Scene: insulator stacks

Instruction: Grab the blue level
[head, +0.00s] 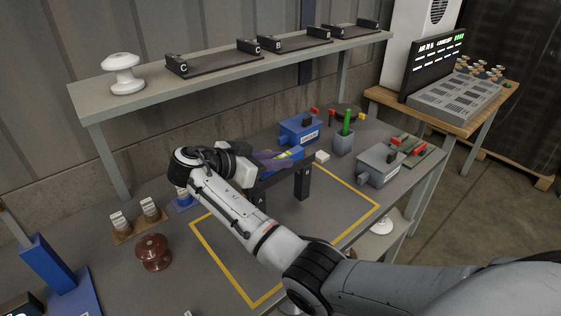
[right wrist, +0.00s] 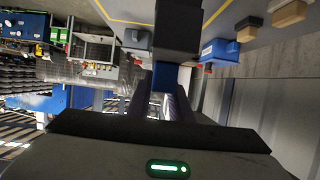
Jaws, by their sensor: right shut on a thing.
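The blue level (head: 291,153), with a yellow-green vial, is at the middle of the head view. My right gripper (head: 278,159) is shut on it, with its fingers on either side of the body. Part of the level is hidden by the gripper. In the right wrist view a blue piece of the level (right wrist: 178,74) shows between the fingers, with a dark block beyond it. A dark support with upright posts (head: 302,182) shows just below the level; I cannot tell whether they touch. My left gripper is in neither view.
A blue box (head: 300,129), a green-handled tool in a grey cup (head: 344,141) and a grey box (head: 378,164) stand behind and to the right. A brown insulator (head: 153,252) stands at left. The yellow-outlined area (head: 335,210) has free room. A shelf (head: 210,80) runs behind.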

